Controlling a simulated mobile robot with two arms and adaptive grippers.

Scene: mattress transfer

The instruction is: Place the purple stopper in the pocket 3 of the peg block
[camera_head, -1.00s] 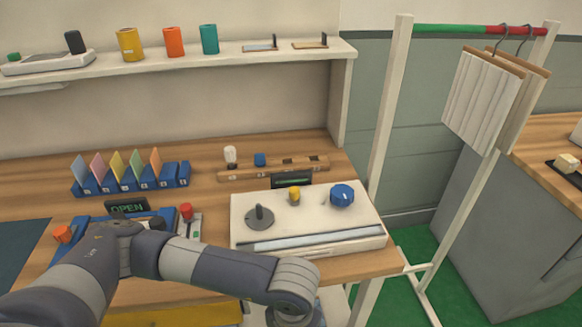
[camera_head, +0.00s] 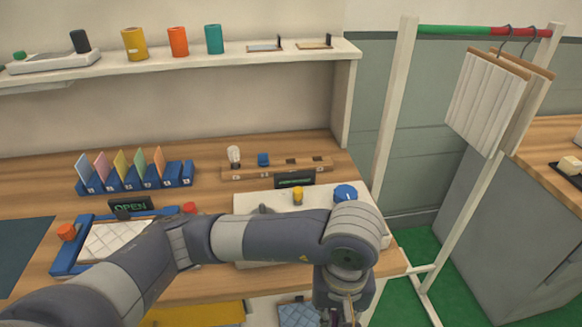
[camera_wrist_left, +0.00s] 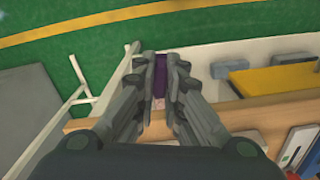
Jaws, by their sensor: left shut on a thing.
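The peg block (camera_head: 275,172) is a long wooden bar at the back of the bench. A white bulb-shaped piece (camera_head: 234,155) and a blue piece (camera_head: 263,159) stand in its left pockets; two dark pockets to their right look empty. My left gripper (camera_head: 342,316) is low at the bottom edge of the head view, in front of the bench and well away from the block. In the left wrist view its fingers (camera_wrist_left: 160,92) are shut on the purple stopper (camera_wrist_left: 159,76), which shows partly between them. My right gripper is not in view.
A white console with a yellow knob (camera_head: 298,196) and a blue knob (camera_head: 345,193) lies between my left gripper and the peg block, partly behind my arm. A small dark display (camera_head: 295,180) stands before the block. A rack (camera_head: 384,140) stands right.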

